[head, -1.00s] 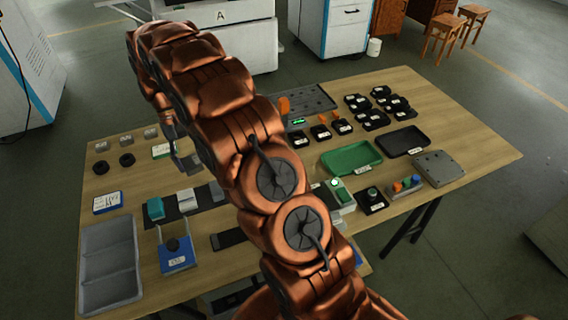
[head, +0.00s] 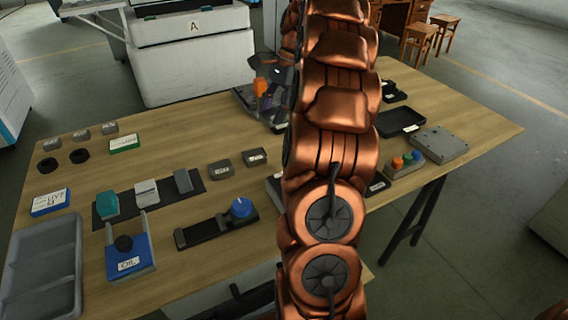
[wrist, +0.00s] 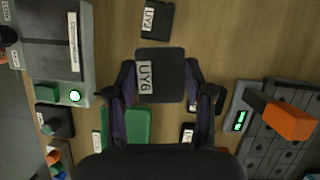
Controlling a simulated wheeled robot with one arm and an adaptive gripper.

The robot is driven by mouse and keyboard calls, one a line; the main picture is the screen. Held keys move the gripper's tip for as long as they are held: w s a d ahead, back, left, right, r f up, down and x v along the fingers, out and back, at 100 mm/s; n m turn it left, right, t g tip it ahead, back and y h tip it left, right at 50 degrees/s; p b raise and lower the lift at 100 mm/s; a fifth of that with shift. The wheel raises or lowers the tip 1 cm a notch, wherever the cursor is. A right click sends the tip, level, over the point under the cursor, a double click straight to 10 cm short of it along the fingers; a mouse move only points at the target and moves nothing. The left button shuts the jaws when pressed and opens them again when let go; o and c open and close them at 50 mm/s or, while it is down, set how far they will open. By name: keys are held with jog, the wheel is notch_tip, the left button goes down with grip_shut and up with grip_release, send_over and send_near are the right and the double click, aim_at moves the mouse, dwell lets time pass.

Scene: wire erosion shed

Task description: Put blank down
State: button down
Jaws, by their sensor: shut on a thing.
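My gripper (wrist: 160,76) is shut on a dark, flat, squarish blank (wrist: 170,62) with a white label that reads UY6. One finger is on each side of it in the wrist view. The blank hangs over the wooden table; its height above the table is hard to tell. Another dark block labelled UY2 (wrist: 157,22) lies beyond it on the table. A green tray (wrist: 139,127) lies below, partly hidden by my gripper. In the head view my arm covers the middle of the table, and the blank cannot be made out there.
A device with a lit green display (wrist: 240,120) and an orange handle (wrist: 288,122) stands right in the wrist view. A grey machine (wrist: 45,55) stands left.

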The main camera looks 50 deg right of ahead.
aim_at(280, 151)
jog(key=shift+s+d+f+m+t+b, duration=0.1)
jog(key=shift+s+d+m+t+b, duration=0.3)
jog(key=shift+s+d+m, duration=0.55)
jog(key=shift+s+f+b, duration=0.1)
jog(key=shift+f+b, duration=0.5)
jog(key=shift+f, duration=4.25)
jog(key=shift+c, duration=2.2)
grip_release()
jog(key=shift+f, duration=0.15)
jog(key=p+v, duration=0.2)
jog(key=v, duration=1)
jog(key=shift+r+p, duration=0.25)
jog(key=shift+p, duration=0.1)
jog(key=shift+a, duration=0.15)
